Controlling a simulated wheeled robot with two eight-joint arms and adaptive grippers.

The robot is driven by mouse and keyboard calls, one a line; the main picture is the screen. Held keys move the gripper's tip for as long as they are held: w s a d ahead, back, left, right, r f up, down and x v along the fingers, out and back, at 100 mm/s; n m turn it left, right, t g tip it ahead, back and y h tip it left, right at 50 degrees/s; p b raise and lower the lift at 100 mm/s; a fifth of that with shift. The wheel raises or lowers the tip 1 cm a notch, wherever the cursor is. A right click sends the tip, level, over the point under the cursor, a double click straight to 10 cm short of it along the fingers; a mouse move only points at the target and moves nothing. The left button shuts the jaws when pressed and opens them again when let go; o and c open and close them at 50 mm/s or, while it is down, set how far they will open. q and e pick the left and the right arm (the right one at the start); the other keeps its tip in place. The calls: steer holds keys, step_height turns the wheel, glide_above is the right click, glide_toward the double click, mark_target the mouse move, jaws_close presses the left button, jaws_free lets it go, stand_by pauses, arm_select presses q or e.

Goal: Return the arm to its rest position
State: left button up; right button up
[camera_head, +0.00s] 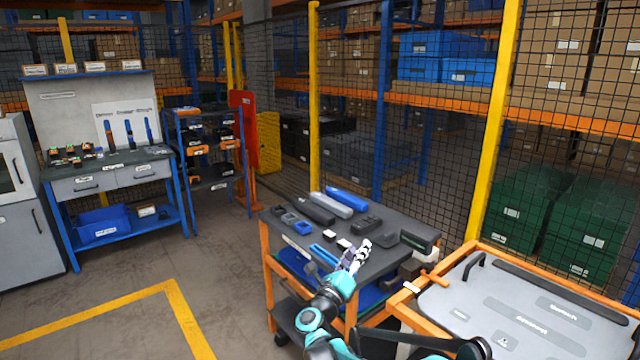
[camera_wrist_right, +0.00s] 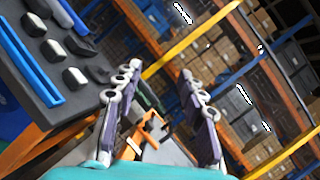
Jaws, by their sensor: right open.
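My right gripper (camera_head: 357,256) is in the head view, in front of and over the near edge of the grey-topped cart (camera_head: 392,222). In the right wrist view my right gripper (camera_wrist_right: 160,100) shows two fingers spread wide apart with nothing between them. My teal and black right arm (camera_head: 330,305) reaches up from the bottom of the head view. My left gripper is not seen in either view.
The cart carries blue and dark tools (camera_head: 345,199) and small blocks. An orange-framed grey panel (camera_head: 520,310) lies close on the right. A workbench (camera_head: 110,170) stands at left. Mesh fencing with yellow posts (camera_head: 490,130) runs behind. Floor (camera_head: 110,280) at left is clear.

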step_height(320, 180, up, 8)
steer(key=s+a+n+t+y, duration=0.25)
steer(key=n+y, duration=0.35)
steer(key=n, duration=0.3)
steer(key=s+a+n+g+y, duration=0.1)
steer(key=s+n+g+y, duration=0.1)
steer(key=s+n+y, duration=0.8)
steer(key=s+d+f+n+g+h, duration=0.2)
steer(key=s+d+f+n+g, duration=0.1)
steer(key=s+f+n, duration=0.2)
steer(key=s+d+f+n+g+h, duration=0.1)
steer(key=s+d+f+n+g, duration=0.3)
steer(key=s+f, duration=0.5)
steer(key=s+d+f+n+g+h, duration=0.2)
steer(key=s+f, duration=0.6)
steer(key=s, duration=0.6)
steer(key=d+n+g, duration=0.1)
steer(key=n+g, duration=0.1)
steer(key=n, duration=0.1)
steer(key=shift+s+d+n+h, duration=0.3)
steer(key=shift+d+n, duration=0.05)
steer(key=shift+n, duration=0.05)
